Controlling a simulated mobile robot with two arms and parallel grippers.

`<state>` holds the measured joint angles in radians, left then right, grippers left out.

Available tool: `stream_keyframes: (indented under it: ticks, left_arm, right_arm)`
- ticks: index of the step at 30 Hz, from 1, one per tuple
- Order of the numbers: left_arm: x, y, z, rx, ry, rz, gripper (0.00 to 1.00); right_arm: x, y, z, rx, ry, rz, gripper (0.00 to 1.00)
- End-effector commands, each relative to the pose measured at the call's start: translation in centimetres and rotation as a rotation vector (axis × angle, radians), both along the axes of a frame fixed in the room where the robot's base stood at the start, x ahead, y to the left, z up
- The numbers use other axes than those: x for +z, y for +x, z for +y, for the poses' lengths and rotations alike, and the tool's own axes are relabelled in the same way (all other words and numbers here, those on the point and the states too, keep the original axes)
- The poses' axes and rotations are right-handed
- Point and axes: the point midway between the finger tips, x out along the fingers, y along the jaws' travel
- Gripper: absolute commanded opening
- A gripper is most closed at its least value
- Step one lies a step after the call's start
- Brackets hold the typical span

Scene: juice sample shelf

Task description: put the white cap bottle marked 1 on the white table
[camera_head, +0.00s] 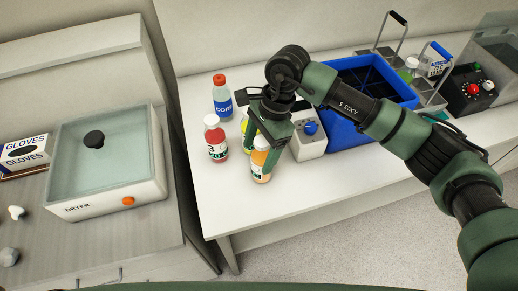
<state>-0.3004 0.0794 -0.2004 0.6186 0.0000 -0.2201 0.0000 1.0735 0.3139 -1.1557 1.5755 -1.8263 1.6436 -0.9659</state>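A bottle with a white cap and orange contents (261,163) is on or just above the white table (330,180), near its front edge; its number is not readable. My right gripper (258,151) reaches down over it, with a finger on either side of its upper part. I cannot tell whether the fingers press on it or whether it is lifted. A white-capped bottle with dark red contents (216,143), marked 3, stands to its left. My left gripper is not in view.
A red-capped bottle with a blue label (222,97) stands behind. A yellow-green item (244,122) is mostly hidden by my gripper. A small white device (309,143) and a blue crate (345,136) stand to the right. The table front is clear on the right.

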Motion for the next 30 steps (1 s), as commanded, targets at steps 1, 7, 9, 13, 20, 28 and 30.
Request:
stream_keyframes:
  ticks: [1,7,9,13,20,28,30]
  left_arm:
    - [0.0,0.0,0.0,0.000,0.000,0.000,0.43]
    - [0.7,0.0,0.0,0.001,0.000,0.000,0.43]
    - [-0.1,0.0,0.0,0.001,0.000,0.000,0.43]
    - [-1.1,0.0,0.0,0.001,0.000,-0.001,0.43]
    - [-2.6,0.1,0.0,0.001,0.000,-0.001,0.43]
    - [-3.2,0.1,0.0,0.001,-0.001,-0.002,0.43]
    - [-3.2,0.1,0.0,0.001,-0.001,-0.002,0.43]
  right_arm:
    - [0.0,0.0,0.0,0.000,0.000,0.000,0.73]
    - [0.6,0.0,0.0,0.000,0.001,0.001,0.73]
    - [1.0,0.3,-0.2,-0.001,0.001,-0.004,0.73]
    - [3.5,0.6,-0.8,0.001,0.002,-0.007,0.73]
    - [8.3,1.3,-1.9,0.000,0.000,-0.005,0.73]
    - [11.5,1.6,-2.7,-0.001,0.000,0.000,0.73]
    - [11.7,1.7,-2.7,0.000,0.000,0.000,0.73]
